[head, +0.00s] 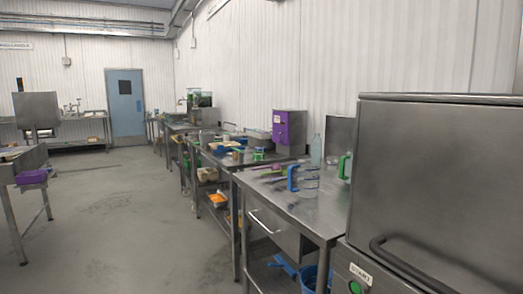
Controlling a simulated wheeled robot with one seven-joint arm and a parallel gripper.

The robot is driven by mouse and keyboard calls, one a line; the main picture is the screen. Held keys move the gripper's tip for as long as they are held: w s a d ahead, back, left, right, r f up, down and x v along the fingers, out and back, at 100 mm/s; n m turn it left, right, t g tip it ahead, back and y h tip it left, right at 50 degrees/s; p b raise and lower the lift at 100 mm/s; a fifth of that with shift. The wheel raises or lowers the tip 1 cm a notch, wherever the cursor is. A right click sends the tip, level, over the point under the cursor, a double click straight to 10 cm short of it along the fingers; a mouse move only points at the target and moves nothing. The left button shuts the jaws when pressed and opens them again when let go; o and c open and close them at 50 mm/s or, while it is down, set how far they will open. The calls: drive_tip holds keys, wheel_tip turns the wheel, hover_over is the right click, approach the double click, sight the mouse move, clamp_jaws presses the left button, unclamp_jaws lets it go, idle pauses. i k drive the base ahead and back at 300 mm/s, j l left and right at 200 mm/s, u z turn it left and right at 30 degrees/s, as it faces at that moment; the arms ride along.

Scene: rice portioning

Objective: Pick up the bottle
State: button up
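A clear, pale blue bottle (316,150) stands upright on the steel table (300,204) at the right, near the white wall. It stands between the purple-fronted box and a grey metal panel. My gripper does not show in the head view.
A large steel machine (440,180) with a bar handle fills the right side. Blue-handled (292,178) and green-handled (344,167) tools and a purple-fronted box (289,128) are near the bottle. Open floor (130,220) lies to the left, with another steel table (22,162) beyond.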

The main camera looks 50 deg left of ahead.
sight(316, 143)
drive_tip(key=u, duration=1.05)
